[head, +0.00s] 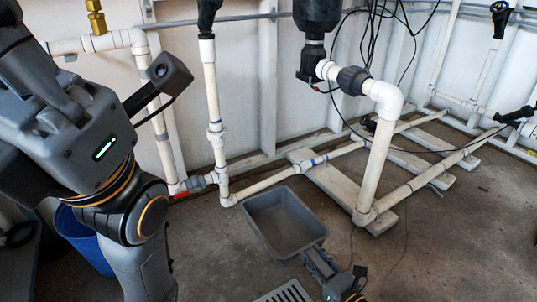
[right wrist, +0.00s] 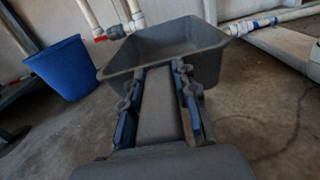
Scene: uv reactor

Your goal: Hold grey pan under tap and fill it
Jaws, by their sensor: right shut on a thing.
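The grey pan (head: 287,225) is a rectangular tub with sloping walls, held roughly level in front of the white pipes. It also shows in the right wrist view (right wrist: 205,65). No water is visible in it. My right gripper (head: 314,256) is shut on the pan's flat handle (right wrist: 160,110), with one finger on each side. A red-handled valve (head: 181,195) sits low on the pipes, left of the pan, and also shows in the right wrist view (right wrist: 99,39). I cannot tell which outlet is the tap. My left arm fills the left side, but its gripper fingers are not in view.
A blue bucket (head: 82,238) stands at the left, partly behind my left arm. A black valve (head: 311,65) hangs on the pipes above. Pale boards (head: 345,195) lie under pipes at the right. A floor grate (head: 284,293) is near.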

